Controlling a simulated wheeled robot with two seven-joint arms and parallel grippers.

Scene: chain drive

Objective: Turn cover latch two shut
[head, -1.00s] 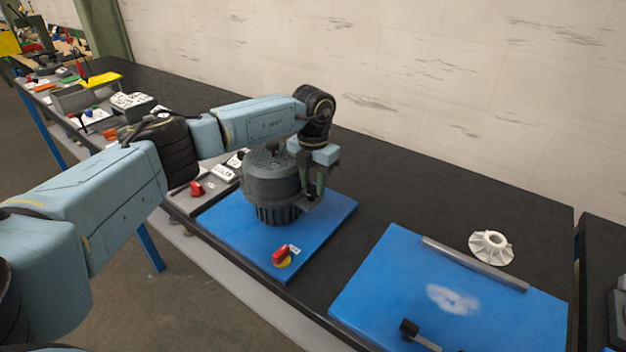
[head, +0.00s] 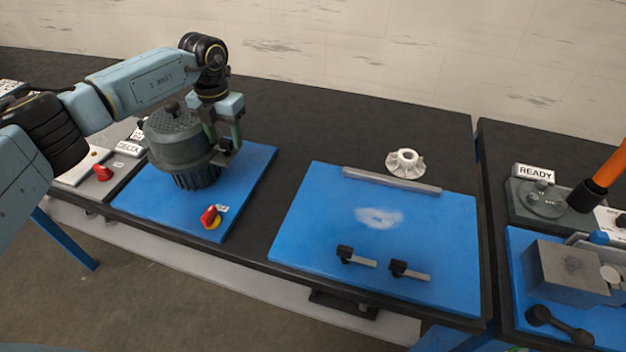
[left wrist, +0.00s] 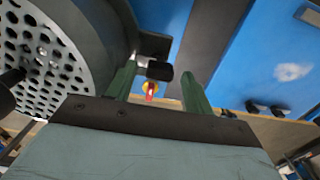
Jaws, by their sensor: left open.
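My left gripper (head: 224,157) points down at the right side of a dark grey ribbed drum-shaped housing (head: 178,140). In the left wrist view its two green fingers (left wrist: 158,74) are apart, with a small black block (left wrist: 160,70) showing between their tips; contact is unclear. The perforated top of the housing (left wrist: 45,65) fills the left of that view. Two black-handled latch-like bars, one on the left (head: 357,257) and one on the right (head: 409,270), lie at the front of the right blue board (head: 300,225). No number marks latch two. My right gripper is out of view.
A red and yellow switch (head: 211,217) sits at the front of the left blue board (head: 255,180). A station with a READY sign (head: 535,172) stands at the right.

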